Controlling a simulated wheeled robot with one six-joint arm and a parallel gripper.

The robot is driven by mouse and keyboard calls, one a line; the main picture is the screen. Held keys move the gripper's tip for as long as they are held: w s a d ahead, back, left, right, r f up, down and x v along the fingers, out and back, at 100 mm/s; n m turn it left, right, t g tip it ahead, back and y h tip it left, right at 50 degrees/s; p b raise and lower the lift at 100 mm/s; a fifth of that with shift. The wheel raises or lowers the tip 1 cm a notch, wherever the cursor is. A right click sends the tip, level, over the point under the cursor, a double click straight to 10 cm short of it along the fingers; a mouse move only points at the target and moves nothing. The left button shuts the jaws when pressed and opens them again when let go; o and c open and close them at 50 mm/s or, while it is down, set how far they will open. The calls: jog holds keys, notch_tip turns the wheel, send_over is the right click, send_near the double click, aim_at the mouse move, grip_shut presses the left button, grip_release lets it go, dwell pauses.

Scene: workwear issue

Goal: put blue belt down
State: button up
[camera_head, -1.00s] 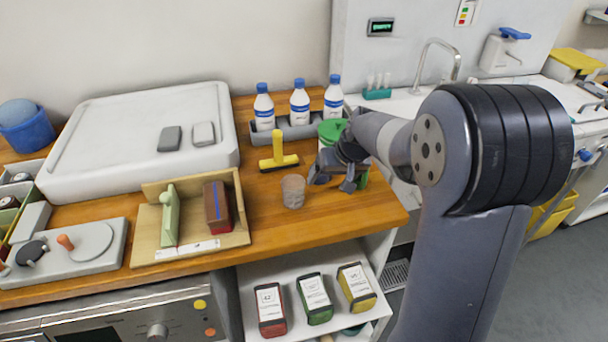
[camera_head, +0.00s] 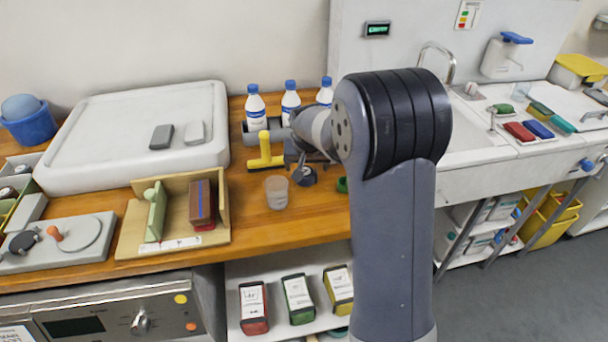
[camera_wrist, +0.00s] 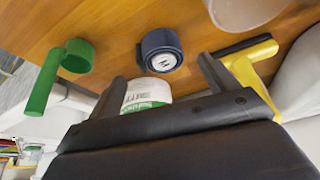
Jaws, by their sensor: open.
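The blue belt (camera_wrist: 162,50) is a dark blue roll with a white label, resting on the wooden counter in the wrist view. It also shows in the head view (camera_head: 304,175), just below my gripper. My gripper (camera_wrist: 165,78) is open, and its two fingers stand apart on either side of the belt's near side. I see no finger touching the belt. In the head view my forearm hides much of the gripper.
A clear cup (camera_head: 277,192) and a yellow T-shaped tool (camera_head: 265,152) stand close by. A white tub with a green label (camera_wrist: 146,93) is near the fingers. Bottles (camera_head: 255,108) stand behind.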

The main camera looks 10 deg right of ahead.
jog(key=shift+a+p+x, duration=0.1)
jog(key=shift+p+x, duration=0.3)
jog(key=shift+x, duration=0.95)
jog(key=shift+a+p+x, duration=0.15)
jog(key=shift+p+x, duration=0.2)
jog(key=shift+x, duration=1)
jog(key=shift+w, duration=0.15)
jog(key=shift+c, duration=0.2)
jog(key=shift+r, duration=0.15)
jog(key=c, duration=1.2)
